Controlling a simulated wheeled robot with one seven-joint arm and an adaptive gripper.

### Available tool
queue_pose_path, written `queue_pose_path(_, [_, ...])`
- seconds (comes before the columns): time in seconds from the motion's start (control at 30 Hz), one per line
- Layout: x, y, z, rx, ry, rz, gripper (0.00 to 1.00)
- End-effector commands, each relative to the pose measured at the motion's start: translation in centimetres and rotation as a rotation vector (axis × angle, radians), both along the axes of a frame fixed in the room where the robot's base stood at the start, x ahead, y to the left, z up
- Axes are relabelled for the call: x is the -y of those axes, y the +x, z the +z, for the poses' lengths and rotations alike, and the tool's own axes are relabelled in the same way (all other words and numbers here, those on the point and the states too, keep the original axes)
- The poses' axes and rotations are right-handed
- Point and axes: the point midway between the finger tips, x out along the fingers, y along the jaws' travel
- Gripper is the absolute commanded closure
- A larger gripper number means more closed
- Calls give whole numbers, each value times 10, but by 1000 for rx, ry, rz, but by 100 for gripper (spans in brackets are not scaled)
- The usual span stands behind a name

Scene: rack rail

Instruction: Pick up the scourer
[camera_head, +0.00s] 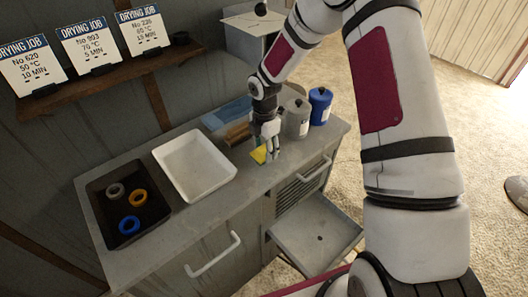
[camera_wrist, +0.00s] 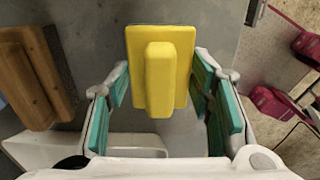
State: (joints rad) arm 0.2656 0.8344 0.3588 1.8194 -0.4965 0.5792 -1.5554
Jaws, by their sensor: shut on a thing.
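The scourer is a yellow block with a raised grip and a thin green layer showing at its edge. It shows in the wrist view (camera_wrist: 160,75), between the two green-padded fingers. In the head view the scourer (camera_head: 258,155) is a small yellow patch at my fingertips, over the grey counter (camera_head: 230,203). My gripper (camera_head: 270,150) is shut on the scourer. The fingers hide part of it in the head view, and I cannot tell whether it touches the counter.
A wooden block (camera_wrist: 38,75) lies left of the scourer. A white tray (camera_head: 232,170) and a black tray (camera_head: 94,190) with coloured rings stand further left. A grey canister (camera_head: 297,119) and blue canister (camera_head: 320,105) stand behind right. An open drawer (camera_head: 335,226) juts out below.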

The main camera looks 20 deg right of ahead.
Motion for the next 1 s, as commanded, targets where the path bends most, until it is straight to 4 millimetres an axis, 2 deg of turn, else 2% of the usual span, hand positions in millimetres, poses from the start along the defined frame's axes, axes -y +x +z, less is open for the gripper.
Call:
queue_pose_path(0.1, [1, 3, 18, 4, 0, -2, 84])
queue_pose_path(0.5, [0, -92, 26, 0, -1, 2, 84])
queue_pose_path(0.7, [0, -128, 29, 1, -1, 1, 84])
queue_pose_path(1.0, [0, -156, 31, 1, -1, 2, 84])
